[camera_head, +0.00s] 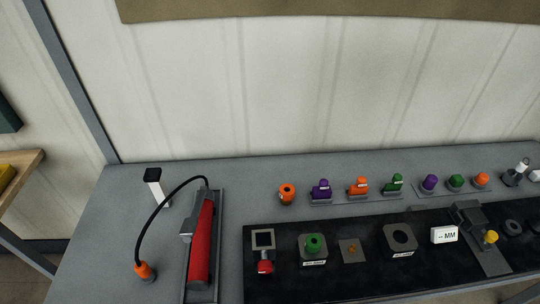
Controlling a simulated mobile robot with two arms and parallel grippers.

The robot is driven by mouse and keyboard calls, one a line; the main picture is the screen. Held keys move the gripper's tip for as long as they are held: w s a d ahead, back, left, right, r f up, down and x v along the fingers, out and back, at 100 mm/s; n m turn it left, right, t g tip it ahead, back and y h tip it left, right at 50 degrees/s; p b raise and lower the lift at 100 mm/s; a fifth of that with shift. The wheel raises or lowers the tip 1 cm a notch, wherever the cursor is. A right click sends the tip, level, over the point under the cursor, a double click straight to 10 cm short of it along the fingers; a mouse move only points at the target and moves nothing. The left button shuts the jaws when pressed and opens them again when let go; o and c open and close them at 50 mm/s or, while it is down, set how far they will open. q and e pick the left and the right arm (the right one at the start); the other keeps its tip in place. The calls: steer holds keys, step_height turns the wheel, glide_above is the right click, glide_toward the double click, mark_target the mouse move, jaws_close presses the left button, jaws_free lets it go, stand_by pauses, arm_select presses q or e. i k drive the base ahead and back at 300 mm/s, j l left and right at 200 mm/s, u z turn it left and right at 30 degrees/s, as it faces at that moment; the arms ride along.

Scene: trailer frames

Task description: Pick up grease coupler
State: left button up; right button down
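A red grease gun (201,245) lies in a grey holder (218,250) at the front left of the grey bench. A black hose (150,216) arcs from its far end over to the left and down. An orange coupler (145,271) sits at the hose's end, on or just above the bench near the front left edge; I cannot tell whether it rests in a small base. Neither of my grippers is in view.
A white post with a black top (154,182) stands behind the hose. A black mat (365,271) with several parts and fixtures covers the front right. Orange, purple and green fittings (358,187) line the back. Bare bench (92,245) lies left of the coupler.

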mark_target(144, 271)
steer(key=u, duration=1.25)
